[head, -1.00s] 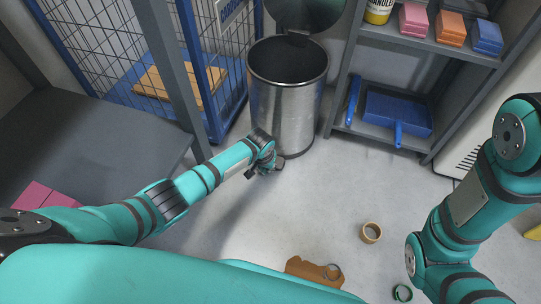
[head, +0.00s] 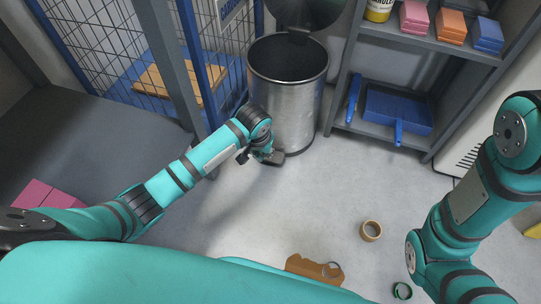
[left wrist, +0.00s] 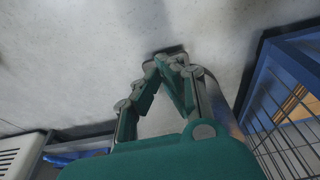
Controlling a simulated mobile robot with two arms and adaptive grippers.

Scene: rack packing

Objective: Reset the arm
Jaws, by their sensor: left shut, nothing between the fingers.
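My left arm reaches in from the left in the head view. My left gripper (head: 262,156) is shut and empty, in front of the metal bin's lower part and close to it; I cannot tell if they touch. In the left wrist view the fingers of this gripper (left wrist: 168,58) come together over pale floor or wall with nothing held. My right arm stands at the right of the head view, with its elbow and forearm showing; its gripper is outside the picture.
An open metal bin (head: 288,95) stands between a blue wire cage (head: 110,50) and a grey shelf (head: 430,47) with a blue dustpan (head: 395,110). The middle floor is clear.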

